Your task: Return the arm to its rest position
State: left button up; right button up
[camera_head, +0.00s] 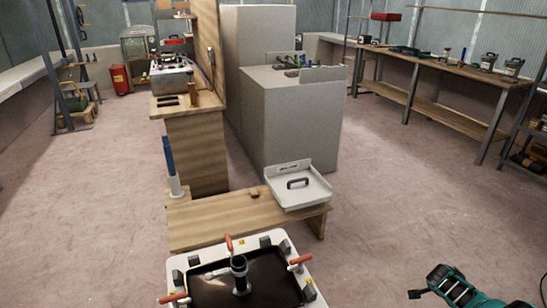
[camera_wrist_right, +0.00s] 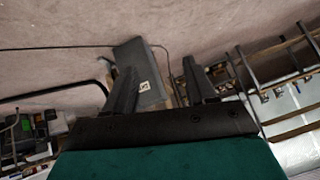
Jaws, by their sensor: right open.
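My right gripper (camera_wrist_right: 158,66) shows in the right wrist view, with its two black fingers spread apart and nothing held between them. A grey box-shaped thing (camera_wrist_right: 146,62) lies beyond the fingers in the background, apart from them. In the head view, part of my teal and black right arm (camera_head: 455,287) shows at the bottom right, over bare floor and clear of the furniture. My left arm and gripper do not show in either view.
A white-rimmed hatch frame with a dark panel (camera_head: 215,288) and red-handled clamps is at the bottom centre. A long workbench (camera_head: 455,72) stands back right. Floor (camera_head: 400,190) between is clear.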

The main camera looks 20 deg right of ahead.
jog(key=s+a+r+n+t+y, duration=0.1)
jog(key=a+r+n+t+y, duration=0.2)
jog(key=a+n, duration=0.4)
jog(key=s+a+r+n+t+y+p, duration=0.1)
jog(key=a+n, duration=0.7)
jog(key=a, duration=1.6)
jog(key=s+a+r+n+t+y, duration=0.2)
jog(key=a+r+n+t+y, duration=0.3)
jog(key=a, duration=1.1)
notch_tip(320, 180, up, 3)
jog(key=shift+s+f+n+y+p, duration=0.25)
jog(key=shift+n+y, duration=0.35)
jog(key=shift+n, duration=0.6)
jog(key=shift+r, duration=0.1)
jog(key=shift+c, duration=0.3)
